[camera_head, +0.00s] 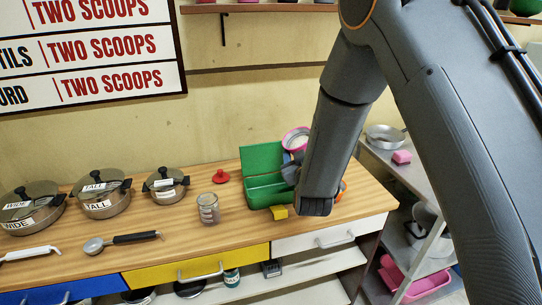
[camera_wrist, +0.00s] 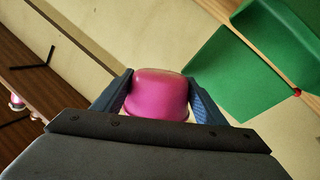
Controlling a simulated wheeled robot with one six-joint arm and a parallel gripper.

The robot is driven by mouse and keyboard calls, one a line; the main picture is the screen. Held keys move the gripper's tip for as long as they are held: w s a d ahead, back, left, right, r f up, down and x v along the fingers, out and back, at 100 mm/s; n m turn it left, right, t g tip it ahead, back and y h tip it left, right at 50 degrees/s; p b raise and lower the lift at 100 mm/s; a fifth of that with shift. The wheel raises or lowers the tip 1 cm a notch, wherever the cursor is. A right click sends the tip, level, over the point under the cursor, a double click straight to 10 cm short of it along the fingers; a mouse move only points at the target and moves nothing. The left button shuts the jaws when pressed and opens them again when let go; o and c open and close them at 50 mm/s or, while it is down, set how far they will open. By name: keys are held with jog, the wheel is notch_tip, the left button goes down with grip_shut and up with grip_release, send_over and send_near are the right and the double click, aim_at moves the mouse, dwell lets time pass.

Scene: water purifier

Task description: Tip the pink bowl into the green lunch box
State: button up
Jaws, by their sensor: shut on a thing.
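The pink bowl (camera_wrist: 160,95) is between the two fingers of my gripper (camera_wrist: 159,77) in the wrist view, and the gripper is shut on it. In the head view the bowl (camera_head: 297,138) shows above and behind the lunch box, tilted, with a pale inside facing the camera. The green lunch box (camera_head: 263,195) stands on the counter with its lid (camera_head: 262,157) raised at the back and a yellow latch in front. My arm hides its right part. The green lid and box also show at the right of the wrist view (camera_wrist: 230,75).
A glass jar (camera_head: 208,208) and a red lidded object (camera_head: 220,176) stand left of the box. Several lidded pots (camera_head: 105,198) and a ladle (camera_head: 122,240) are farther left. An orange rim (camera_head: 342,188) shows partly behind my arm. A shelf (camera_head: 258,7) is above.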

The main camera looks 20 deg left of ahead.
aim_at(286, 147)
jog(key=shift+s+a+r+n, duration=0.45)
jog(key=shift+a+n, duration=0.15)
jog(key=shift+n, duration=0.2)
jog(key=shift+s+a+r+n+t+y+p, duration=0.1)
jog(key=shift+a+r+n+t+y+p, duration=0.3)
jog(key=shift+n, duration=0.75)
jog(key=shift+s+a+r+n+t+y, duration=0.1)
jog(key=shift+s+r+n+t+y, duration=0.1)
jog(key=shift+r+n, duration=0.75)
jog(key=shift+s+a+r+n+t+y+p, duration=0.1)
jog(key=shift+a+r+n+t+y+p, duration=0.15)
jog(key=shift+n, duration=1.15)
dwell(1.4)
jog(key=shift+s+a+r+n, duration=0.2)
jog(key=shift+a+n, duration=0.15)
jog(key=shift+n, duration=0.2)
jog(key=shift+s+a+r+n, duration=0.1)
jog(key=shift+s+a+n, duration=0.15)
jog(key=shift+n, duration=0.3)
jog(key=shift+a+r+n+y, duration=0.15)
jog(key=shift+a+n+y, duration=0.05)
jog(key=shift+n+y, duration=0.45)
dwell(0.5)
